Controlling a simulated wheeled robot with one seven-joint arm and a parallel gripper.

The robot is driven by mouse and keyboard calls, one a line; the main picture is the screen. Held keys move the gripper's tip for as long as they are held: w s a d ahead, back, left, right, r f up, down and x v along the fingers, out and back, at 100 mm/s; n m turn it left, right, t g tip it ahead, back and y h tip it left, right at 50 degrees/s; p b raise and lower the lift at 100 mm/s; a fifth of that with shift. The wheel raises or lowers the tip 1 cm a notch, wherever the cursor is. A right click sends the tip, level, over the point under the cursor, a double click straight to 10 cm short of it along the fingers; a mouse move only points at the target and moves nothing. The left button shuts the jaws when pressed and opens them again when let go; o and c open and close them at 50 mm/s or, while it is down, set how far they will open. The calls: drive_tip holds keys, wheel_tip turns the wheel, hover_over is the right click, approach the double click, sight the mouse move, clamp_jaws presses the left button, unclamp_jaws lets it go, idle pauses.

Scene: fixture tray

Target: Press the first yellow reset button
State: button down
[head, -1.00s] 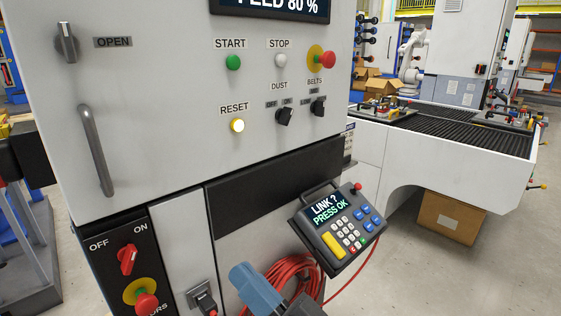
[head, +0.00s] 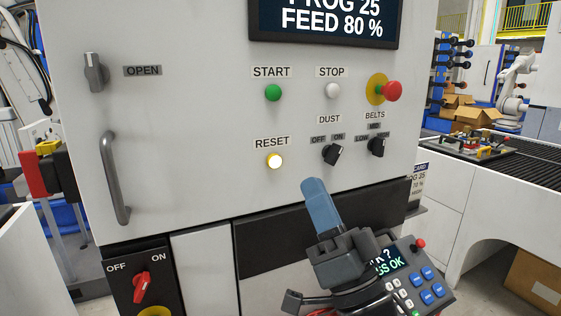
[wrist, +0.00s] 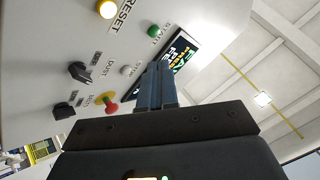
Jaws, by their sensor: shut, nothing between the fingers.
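The yellow reset button (head: 274,161) is lit and sits on the grey cabinet panel under the RESET label. It also shows at the top of the wrist view (wrist: 106,9). My gripper (head: 313,184) is shut and empty, with its blue fingers together. In the head view its tip appears below and to the right of the button, apart from it. In the wrist view the fingers (wrist: 155,80) point toward the display area, with the reset button off to the upper left.
Near the button are the green START button (head: 273,92), the white STOP button (head: 332,90), a red emergency stop (head: 391,91), and the DUST (head: 333,153) and BELTS (head: 377,146) knobs. A keypad pendant (head: 420,280) is partly behind my gripper. A door handle (head: 115,178) juts out at left.

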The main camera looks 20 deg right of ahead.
sight(274, 161)
drive_tip(key=shift+w+b, duration=0.95)
drive_tip(key=shift+w, duration=3.5)
drive_tip(key=shift+w, duration=0.15)
drive_tip(key=shift+w, duration=0.25)
drive_tip(key=shift+w, duration=0.45)
drive_tip(key=shift+s, duration=0.1)
drive_tip(key=shift+s+p, duration=0.4)
drive_tip(key=shift+s, duration=0.4)
